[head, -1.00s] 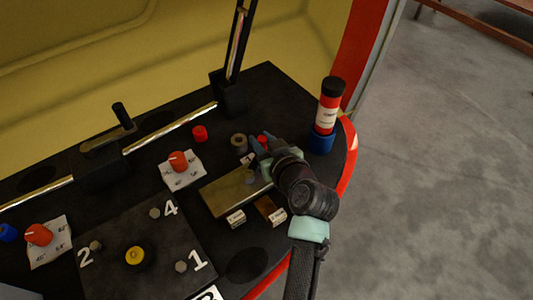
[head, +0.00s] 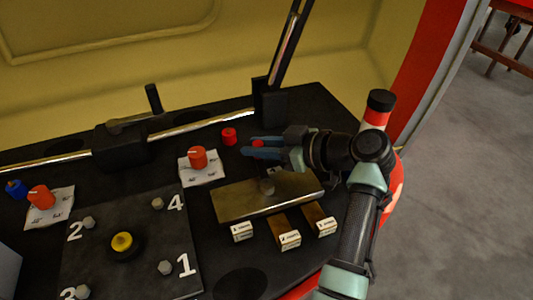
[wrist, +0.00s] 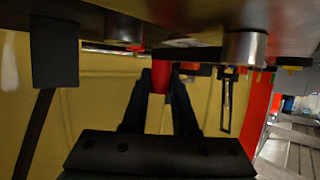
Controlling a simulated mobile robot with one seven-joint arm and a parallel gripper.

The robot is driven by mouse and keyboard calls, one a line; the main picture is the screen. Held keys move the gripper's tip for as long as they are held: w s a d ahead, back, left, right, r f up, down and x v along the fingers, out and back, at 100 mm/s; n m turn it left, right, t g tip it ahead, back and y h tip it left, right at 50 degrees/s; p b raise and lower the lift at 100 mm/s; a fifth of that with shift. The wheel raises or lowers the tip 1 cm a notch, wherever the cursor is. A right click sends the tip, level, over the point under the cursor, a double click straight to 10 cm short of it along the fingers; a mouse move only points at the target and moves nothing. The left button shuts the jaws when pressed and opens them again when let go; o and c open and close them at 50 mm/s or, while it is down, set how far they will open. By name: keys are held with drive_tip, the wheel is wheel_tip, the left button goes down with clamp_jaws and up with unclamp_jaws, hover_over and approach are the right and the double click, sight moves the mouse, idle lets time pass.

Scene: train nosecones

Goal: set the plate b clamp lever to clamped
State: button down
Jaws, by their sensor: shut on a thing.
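My gripper (head: 254,147) comes in from the right in the head view, behind the brass plate (head: 240,206). Its blue-grey fingers are shut on a small red cylindrical piece (head: 258,143). In the wrist view the red piece (wrist: 160,78) sits between the two dark fingers of my gripper (wrist: 161,90). It looks like the grip of the plate b clamp lever, but I cannot read a label. The lever's base and pivot are hidden by the fingers, so I cannot tell its setting.
Red knobs (head: 198,157) (head: 40,197) stand on white label cards. A red cap (head: 229,136) is just left of my fingers. White-fronted blocks (head: 288,240) lie before the brass plate. A red and white bottle (head: 375,116) stands behind my wrist. The numbered plate (head: 140,235) is at left.

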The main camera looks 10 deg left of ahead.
drive_tip(key=shift+s+a+f+n+g+b, duration=0.1)
drive_tip(key=shift+s+a+n+g+b, duration=0.1)
drive_tip(key=shift+a+n+g+b, duration=0.35)
drive_tip(key=shift+d+n+g, duration=0.1)
drive_tip(key=shift+n+g, duration=0.15)
drive_tip(key=shift+g, duration=0.2)
drive_tip(key=c, duration=0.7)
unclamp_jaws()
drive_tip(key=shift+y, duration=0.3)
drive_tip(key=shift+d, duration=0.1)
drive_tip(key=p+v, duration=0.3)
drive_tip(key=v, duration=0.9)
drive_tip(key=shift+s+d, duration=0.2)
drive_tip(key=shift+d, duration=0.1)
